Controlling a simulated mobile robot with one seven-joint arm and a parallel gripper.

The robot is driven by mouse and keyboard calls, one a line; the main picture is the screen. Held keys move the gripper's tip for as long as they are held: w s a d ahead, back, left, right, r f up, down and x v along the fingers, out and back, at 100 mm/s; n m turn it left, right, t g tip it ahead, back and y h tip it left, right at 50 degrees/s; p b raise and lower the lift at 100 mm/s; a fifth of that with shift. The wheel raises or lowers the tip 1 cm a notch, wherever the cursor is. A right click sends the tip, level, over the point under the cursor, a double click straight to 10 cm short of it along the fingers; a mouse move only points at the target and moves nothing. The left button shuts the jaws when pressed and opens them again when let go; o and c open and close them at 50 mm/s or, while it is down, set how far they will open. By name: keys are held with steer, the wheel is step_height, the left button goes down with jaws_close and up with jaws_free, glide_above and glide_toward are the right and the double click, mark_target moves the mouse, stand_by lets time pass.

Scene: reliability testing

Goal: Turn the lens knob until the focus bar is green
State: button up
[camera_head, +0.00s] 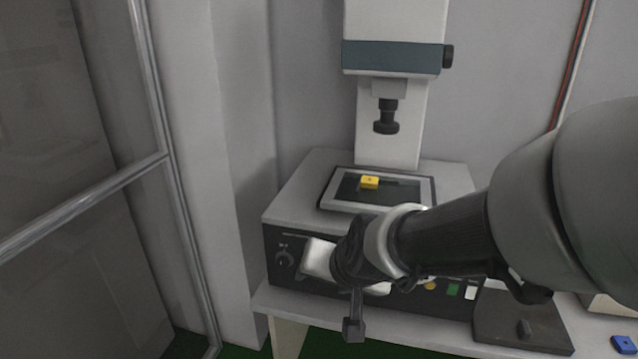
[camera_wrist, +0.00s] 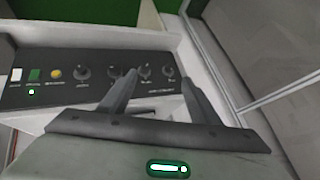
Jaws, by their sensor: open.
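The inspection machine (camera_head: 300,190) has a dark front panel (camera_head: 275,240) with a row of black knobs. One knob (camera_head: 284,259) shows at the panel's left end in the head view; my arm hides most of the others. In the wrist view, several knobs show, including one (camera_wrist: 145,72) between my fingers in the picture. Their labels are too small to read, so I cannot tell which is the lens knob. My gripper (camera_wrist: 157,74) is open and empty in front of the panel; contact is unclear. I cannot make out a focus bar on the machine.
A black lens (camera_head: 387,115) hangs above a framed stage (camera_head: 328,195) bearing a yellow part (camera_head: 370,182). A side knob (camera_head: 448,56) sits on the upper column. A dark box (camera_head: 520,325) and blue piece (camera_head: 624,344) lie at right. A metal-framed partition (camera_head: 150,80) stands at left.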

steer(key=w+a+f+m+t+h+b, duration=0.1)
steer(key=w+a+f+m+h+b, duration=0.15)
steer(key=f, duration=0.95)
steer(key=d+f+t+h+b, duration=0.6)
steer(key=d+f, duration=0.1)
steer(key=f, duration=0.5)
steer(key=w+d+r+n+t+b, duration=0.1)
steer(key=w+d+b, duration=0.1)
steer(key=w+b, duration=0.3)
steer(key=w+d+r+n+t+b, duration=0.1)
steer(key=w+d+b, duration=0.2)
steer(key=w+b, duration=0.3)
steer(key=w, duration=0.5)
steer(key=shift+d+t, duration=0.3)
steer(key=shift+t, duration=0.1)
steer(key=shift+n, duration=0.25)
steer(key=shift+c, duration=0.4)
steer(key=c, duration=1)
